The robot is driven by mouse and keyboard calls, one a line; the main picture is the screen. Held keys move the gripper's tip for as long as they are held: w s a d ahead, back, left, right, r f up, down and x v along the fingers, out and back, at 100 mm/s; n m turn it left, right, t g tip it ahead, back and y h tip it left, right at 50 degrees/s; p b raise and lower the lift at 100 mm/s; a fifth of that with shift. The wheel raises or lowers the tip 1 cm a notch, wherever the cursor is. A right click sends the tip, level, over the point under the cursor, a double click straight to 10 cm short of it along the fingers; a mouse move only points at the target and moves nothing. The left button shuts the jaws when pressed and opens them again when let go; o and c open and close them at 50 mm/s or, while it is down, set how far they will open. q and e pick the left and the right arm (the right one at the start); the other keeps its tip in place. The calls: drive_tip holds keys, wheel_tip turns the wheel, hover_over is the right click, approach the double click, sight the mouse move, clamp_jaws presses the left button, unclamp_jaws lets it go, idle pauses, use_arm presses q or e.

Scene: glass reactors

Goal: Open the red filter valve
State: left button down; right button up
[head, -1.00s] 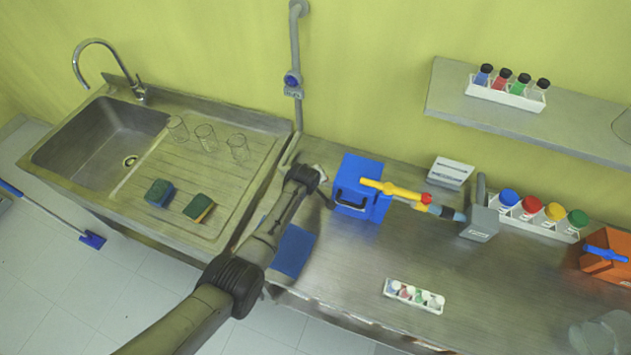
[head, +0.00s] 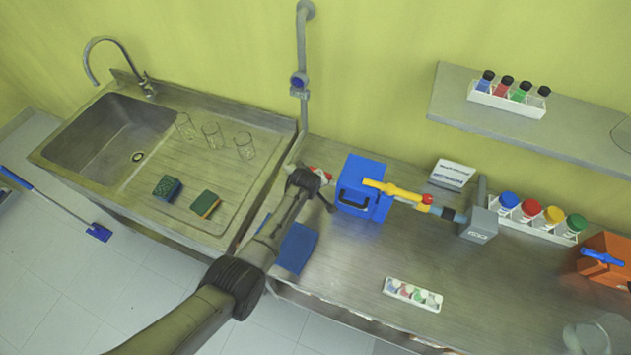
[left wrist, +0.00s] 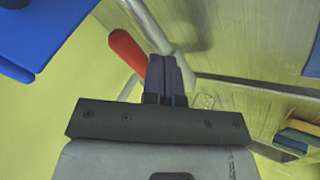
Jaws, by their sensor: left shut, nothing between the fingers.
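The red valve handle (left wrist: 127,50) shows in the left wrist view as a rounded lever, just left of my shut fingers. It joins a pale pipe (left wrist: 152,25) that runs behind the fingers. My left gripper (left wrist: 165,62) is shut and empty, its fingertips beside the handle's lower end; I cannot tell whether they touch it. In the head view a small bit of the red handle (head: 322,172) shows beyond my left wrist, near the wall behind the counter. My wrist hides most of the valve there. My right gripper is not in view.
A blue box (head: 361,190) stands close to the right of the valve. A wall pipe (head: 301,60) rises behind it. The sink (head: 102,135) with glasses and sponges is at left. A blue cloth (head: 296,250) lies below my wrist.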

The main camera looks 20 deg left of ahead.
use_arm(q)
drive_tip(key=s+d+r+p, duration=0.2)
drive_tip(key=s+r, duration=0.5)
drive_tip(key=r, duration=0.1)
drive_tip(key=shift+d+r+p, duration=0.25)
drive_tip(key=shift+r+p, duration=0.05)
drive_tip(key=shift+p, duration=0.05)
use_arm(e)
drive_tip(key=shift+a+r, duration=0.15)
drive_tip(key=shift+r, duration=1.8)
